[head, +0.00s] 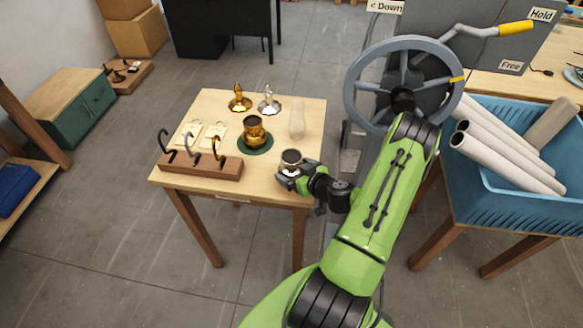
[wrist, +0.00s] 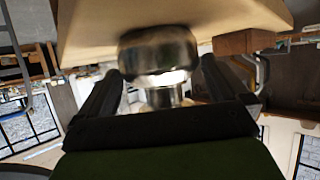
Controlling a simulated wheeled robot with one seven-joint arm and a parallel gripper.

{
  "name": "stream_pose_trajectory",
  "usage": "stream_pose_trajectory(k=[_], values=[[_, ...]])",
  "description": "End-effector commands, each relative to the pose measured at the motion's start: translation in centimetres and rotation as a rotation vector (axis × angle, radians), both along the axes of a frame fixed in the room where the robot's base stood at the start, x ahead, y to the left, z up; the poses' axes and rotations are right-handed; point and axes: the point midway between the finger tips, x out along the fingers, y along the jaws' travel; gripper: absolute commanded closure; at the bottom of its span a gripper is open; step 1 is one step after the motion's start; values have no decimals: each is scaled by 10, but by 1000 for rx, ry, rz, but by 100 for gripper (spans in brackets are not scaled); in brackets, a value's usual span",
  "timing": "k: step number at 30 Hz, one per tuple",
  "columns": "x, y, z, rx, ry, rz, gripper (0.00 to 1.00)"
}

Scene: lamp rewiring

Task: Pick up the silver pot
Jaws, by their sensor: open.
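The silver pot (head: 291,157) stands near the front right corner of the small wooden table (head: 206,117), in the head view. It is a small round metal vessel with a dark opening. My gripper (head: 290,176) is at the pot, reaching in from the right. In the wrist view the shiny pot (wrist: 158,55) sits between the two dark fingers of my gripper (wrist: 160,95). The fingers stand apart, one on each side. I cannot tell whether either finger touches the pot.
A gold pot (head: 254,130) stands on a green round mat (head: 255,146). A wooden rack with hooks (head: 201,164), a gold piece (head: 239,98), a silver piece (head: 269,101) and a pale object (head: 297,120) share the table. A large handwheel (head: 358,75) stands behind my arm.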

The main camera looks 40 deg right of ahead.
Motion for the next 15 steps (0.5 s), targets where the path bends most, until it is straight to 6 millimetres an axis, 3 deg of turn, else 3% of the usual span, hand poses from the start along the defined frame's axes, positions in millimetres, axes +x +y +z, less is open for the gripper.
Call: stream_pose_trajectory(k=[8, 15], values=[[7, -1, -4, 0, 0, -2, 0], [7, -1, -4, 0, 0, -1, 37]])
